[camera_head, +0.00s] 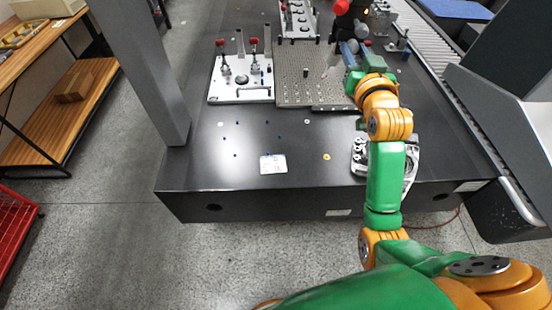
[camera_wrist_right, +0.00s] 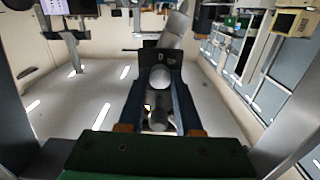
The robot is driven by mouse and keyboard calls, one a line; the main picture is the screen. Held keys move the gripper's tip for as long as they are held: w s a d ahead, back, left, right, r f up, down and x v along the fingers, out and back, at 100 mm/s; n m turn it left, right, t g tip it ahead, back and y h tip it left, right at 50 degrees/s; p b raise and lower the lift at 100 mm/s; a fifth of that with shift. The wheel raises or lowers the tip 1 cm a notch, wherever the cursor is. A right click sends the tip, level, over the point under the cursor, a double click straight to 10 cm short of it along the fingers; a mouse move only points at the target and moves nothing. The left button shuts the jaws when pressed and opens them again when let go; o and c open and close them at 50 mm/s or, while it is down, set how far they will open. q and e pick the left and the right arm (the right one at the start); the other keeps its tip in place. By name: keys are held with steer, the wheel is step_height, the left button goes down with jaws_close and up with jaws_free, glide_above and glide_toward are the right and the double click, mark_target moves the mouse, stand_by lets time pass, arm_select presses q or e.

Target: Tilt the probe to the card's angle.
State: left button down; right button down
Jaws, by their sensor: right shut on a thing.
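The probe (camera_head: 336,58) hangs under the red and black machine head, its thin stylus pointing down and to the left over the grey perforated plate. My right gripper (camera_head: 352,50) is at the probe, at the end of my green and orange arm. In the right wrist view, the dark fingers of my right gripper (camera_wrist_right: 160,92) are shut on a grey rounded part of the probe (camera_wrist_right: 160,76). A white card (camera_head: 273,164) lies flat on the front of the dark table; its print is too small to read. My left gripper is out of view.
The perforated plate (camera_head: 297,92) lies below the probe. A white fixture plate (camera_head: 240,93) with red-knobbed clamps stands to its left. A grey column (camera_head: 150,75) rises at the left. The table's front left is mostly clear.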

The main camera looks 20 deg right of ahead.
steer(key=shift+r+m+p, duration=0.1)
steer(key=shift+m+p, duration=0.45)
steer(key=shift+m, duration=0.15)
steer(key=shift+m+p, duration=0.65)
steer(key=shift+m, duration=0.85)
steer(key=shift+m+p, duration=0.35)
steer(key=shift+m, duration=0.15)
steer(key=c, duration=0.7)
jaws_free()
steer(key=shift+c, duration=0.2)
